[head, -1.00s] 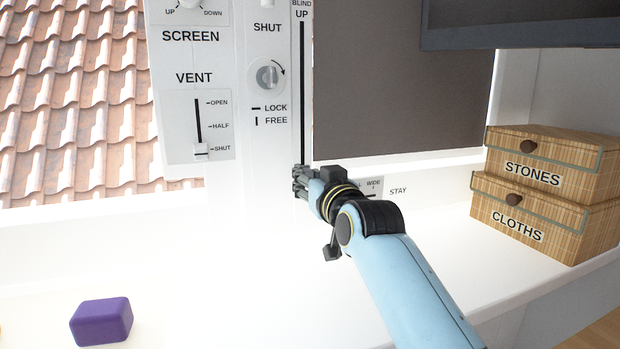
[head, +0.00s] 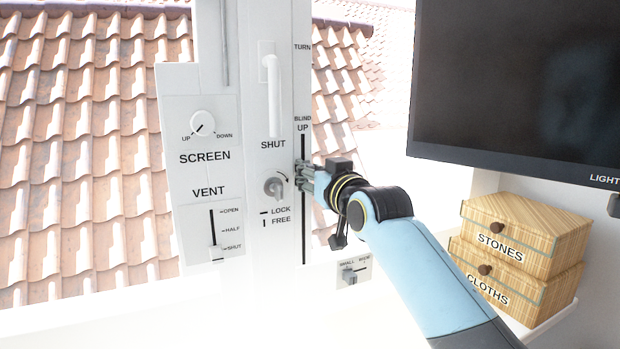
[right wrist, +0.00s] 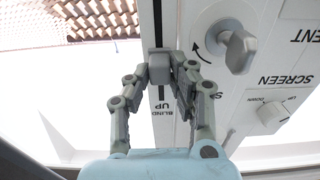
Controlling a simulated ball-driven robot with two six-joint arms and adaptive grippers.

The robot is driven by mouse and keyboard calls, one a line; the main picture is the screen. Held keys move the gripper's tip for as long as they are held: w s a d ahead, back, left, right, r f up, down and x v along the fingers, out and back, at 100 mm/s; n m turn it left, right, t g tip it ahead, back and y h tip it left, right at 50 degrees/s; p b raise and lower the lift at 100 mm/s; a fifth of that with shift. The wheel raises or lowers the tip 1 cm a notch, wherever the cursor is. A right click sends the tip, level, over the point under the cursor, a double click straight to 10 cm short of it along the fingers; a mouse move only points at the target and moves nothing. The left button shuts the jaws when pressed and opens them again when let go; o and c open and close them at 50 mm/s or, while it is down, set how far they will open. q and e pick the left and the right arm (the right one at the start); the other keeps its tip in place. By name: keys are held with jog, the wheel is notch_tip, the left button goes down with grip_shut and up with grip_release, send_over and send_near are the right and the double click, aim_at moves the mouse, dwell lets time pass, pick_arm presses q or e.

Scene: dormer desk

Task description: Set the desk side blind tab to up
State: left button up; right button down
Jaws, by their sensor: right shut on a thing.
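The blind slot (head: 303,146) runs vertically on the white window post, with BLIND UP lettered at its top end. My right gripper (head: 306,174) is at the upper part of this slot, its arm coming in from the right. In the right wrist view the grey blind tab (right wrist: 160,68) sits between the fingertips of my right gripper (right wrist: 163,66), which is shut on it. A short piece of empty slot shows between the tab and the UP lettering. In the head view the fingers hide the tab. My left gripper is not in view.
A lock knob (head: 275,185) is close left of the gripper, with a white window handle (head: 270,95) above. The vent slider (head: 214,252) and screen knob (head: 203,124) are further left. A dark monitor (head: 520,80) and STONES box (head: 520,235) stand right.

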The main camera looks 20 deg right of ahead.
aim_at(303, 140)
notch_tip(303, 140, up, 5)
jog(key=p, duration=0.2)
jog(key=shift+r+p, duration=0.15)
jog(key=shift+p, duration=0.25)
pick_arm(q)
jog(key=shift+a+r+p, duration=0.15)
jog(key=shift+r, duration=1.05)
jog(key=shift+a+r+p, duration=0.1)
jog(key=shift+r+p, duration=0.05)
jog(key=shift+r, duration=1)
pick_arm(e)
jog(key=shift+r, duration=0.35)
jog(key=c, duration=1.3)
grip_release()
jog(key=shift+o, duration=0.7)
jog(key=shift+f, duration=0.15)
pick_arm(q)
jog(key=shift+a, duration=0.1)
pick_arm(e)
jog(key=shift+s+f, duration=0.1)
jog(key=shift+s, duration=0.2)
jog(key=s, duration=1.1)
jog(key=shift+s+d, duration=0.2)
jog(key=shift+d, duration=0.05)
